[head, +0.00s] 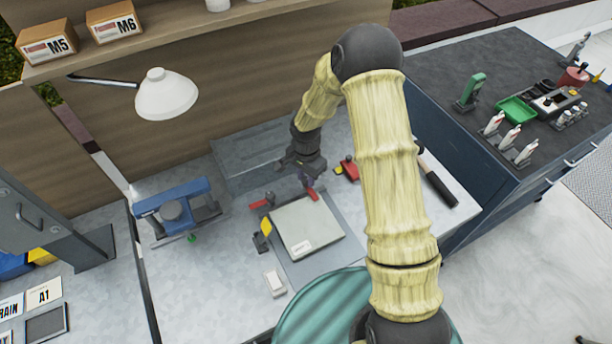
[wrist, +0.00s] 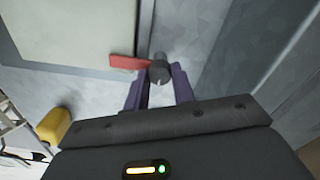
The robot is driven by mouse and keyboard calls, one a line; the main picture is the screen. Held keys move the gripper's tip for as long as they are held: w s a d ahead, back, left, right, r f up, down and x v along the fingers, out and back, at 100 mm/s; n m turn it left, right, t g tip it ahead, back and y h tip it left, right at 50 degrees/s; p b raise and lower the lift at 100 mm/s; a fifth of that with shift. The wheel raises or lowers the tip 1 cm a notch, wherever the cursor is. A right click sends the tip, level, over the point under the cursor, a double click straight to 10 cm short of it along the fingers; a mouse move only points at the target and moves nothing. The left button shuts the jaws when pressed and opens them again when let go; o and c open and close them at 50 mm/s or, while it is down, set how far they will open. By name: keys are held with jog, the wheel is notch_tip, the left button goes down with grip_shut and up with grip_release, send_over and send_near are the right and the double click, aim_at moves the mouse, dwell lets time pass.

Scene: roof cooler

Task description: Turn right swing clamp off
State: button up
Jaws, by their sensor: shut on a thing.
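The right swing clamp's red arm (head: 312,194) shows at the far right corner of the pale square plate (head: 305,226). In the wrist view the red arm (wrist: 128,62) runs left from a dark round post (wrist: 160,68), its tip over the plate's edge (wrist: 100,74). My gripper (head: 309,183) is at this clamp; in the wrist view its purple fingers (wrist: 158,88) stand on either side of the post, shut on it. The left swing clamp's red arm (head: 258,204) points left, away from the plate. My wrist partly hides the right clamp's post in the head view.
A dark clamp with a yellow part (head: 265,229) stands at the plate's left edge. A red and yellow item (head: 348,170) lies right of my gripper. A blue press-like tool (head: 172,209) stands left. A small white block (head: 274,283) lies in front. A grey step (head: 246,160) is behind.

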jog(key=n, duration=0.4)
jog(key=shift+w+b, duration=0.1)
jog(key=shift+b, duration=0.3)
jog(key=n, duration=0.9)
jog(key=shift+r+n, duration=0.1)
jog(key=shift+n, duration=0.2)
jog(key=n, duration=0.4)
jog(key=shift+n, duration=0.4)
jog(key=o, duration=1)
